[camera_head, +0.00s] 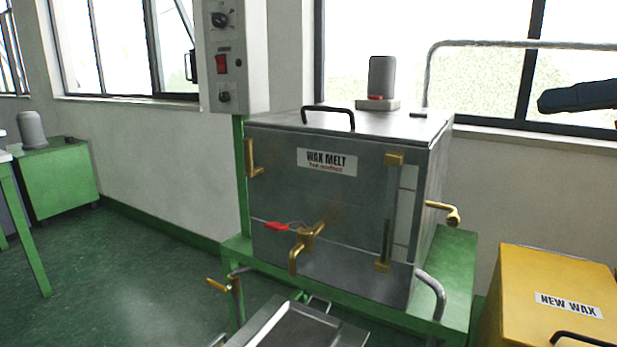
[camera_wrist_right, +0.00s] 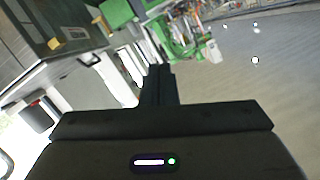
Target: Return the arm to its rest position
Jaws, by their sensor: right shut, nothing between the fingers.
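My right gripper (camera_head: 548,101) shows as a dark shape at the right edge of the head view, raised in front of the window and above the yellow box. In the right wrist view its dark fingers (camera_wrist_right: 158,86) are together with nothing between them. It is apart from the tank and the box. My left gripper is in neither view.
A grey metal wax melt tank (camera_head: 345,225) with brass valves stands on a green frame (camera_head: 455,270). A yellow box (camera_head: 540,275) labelled NEW WAX stands at the right. A control panel (camera_head: 232,60) rises behind the tank. Green floor (camera_head: 130,280) is clear at the left.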

